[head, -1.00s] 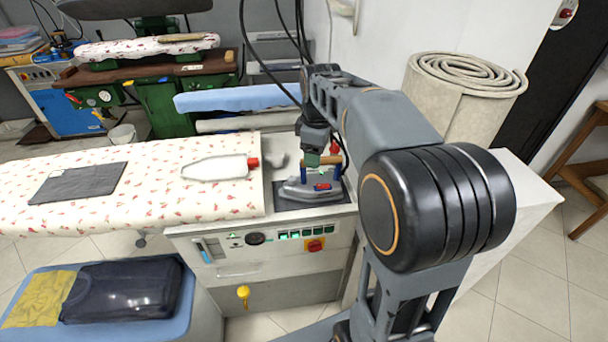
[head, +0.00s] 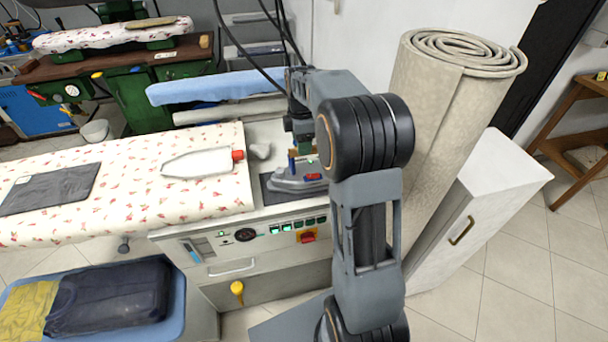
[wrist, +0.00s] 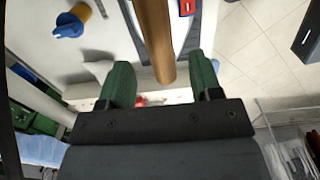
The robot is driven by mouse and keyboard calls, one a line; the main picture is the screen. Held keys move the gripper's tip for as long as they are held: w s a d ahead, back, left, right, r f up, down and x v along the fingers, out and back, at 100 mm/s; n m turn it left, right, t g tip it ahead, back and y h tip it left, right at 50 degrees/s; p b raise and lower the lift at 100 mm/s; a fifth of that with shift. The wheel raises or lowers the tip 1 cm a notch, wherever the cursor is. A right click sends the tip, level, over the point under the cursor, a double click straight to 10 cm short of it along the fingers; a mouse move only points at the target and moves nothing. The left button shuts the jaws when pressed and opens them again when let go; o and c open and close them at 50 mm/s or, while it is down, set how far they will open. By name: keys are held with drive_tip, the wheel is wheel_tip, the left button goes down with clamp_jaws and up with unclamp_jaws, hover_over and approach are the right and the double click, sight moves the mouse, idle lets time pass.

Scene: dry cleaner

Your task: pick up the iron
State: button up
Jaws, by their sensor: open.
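The iron (head: 290,184) is grey with a red part on it. It sits on a dark pad on top of the white pressing machine in the head view. My gripper (head: 303,160) is right at the iron's top, and my arm hides part of that area. In the wrist view, the brown iron handle (wrist: 157,40) runs between the two green fingers of my gripper (wrist: 160,72). The fingers stand apart, with a visible gap on each side of the handle. The iron's red part (wrist: 187,7) shows at the top of the wrist view.
A floral padded board (head: 100,210) extends left of the machine (head: 205,250), holding a dark folded cloth (head: 50,188) and a white iron-shaped plate (head: 200,162). A blue tray (head: 175,318) holds folded clothes. A rolled carpet (head: 440,130) and a white cabinet (head: 480,210) stand right.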

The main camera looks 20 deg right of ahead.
hover_over(300, 166)
drive_tip(key=s, duration=0.3)
drive_tip(key=shift+w+f, duration=0.2)
drive_tip(key=shift+f, duration=2.45)
clamp_jaws()
drive_tip(key=shift+w+r, duration=0.1)
drive_tip(key=shift+r, duration=0.15)
